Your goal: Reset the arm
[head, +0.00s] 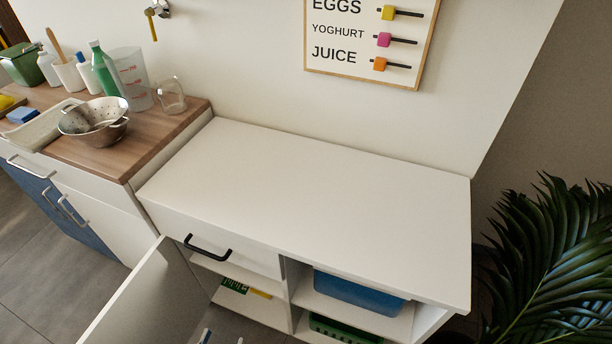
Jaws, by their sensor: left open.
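The tips of my left gripper (222,338) just show at the bottom edge, in front of the open lower part of the white cabinet (310,185). Its two fingertips stand apart with nothing visible between them. The rest of the left arm is out of the picture. My right gripper is not in view.
The cabinet top is bare. Its door (150,300) stands open at the left, below a drawer with a black handle (207,246). A blue bin (358,293) and a green basket (340,329) sit on shelves. A colander (95,118) stands on the wooden counter. A plant (555,260) is at right.

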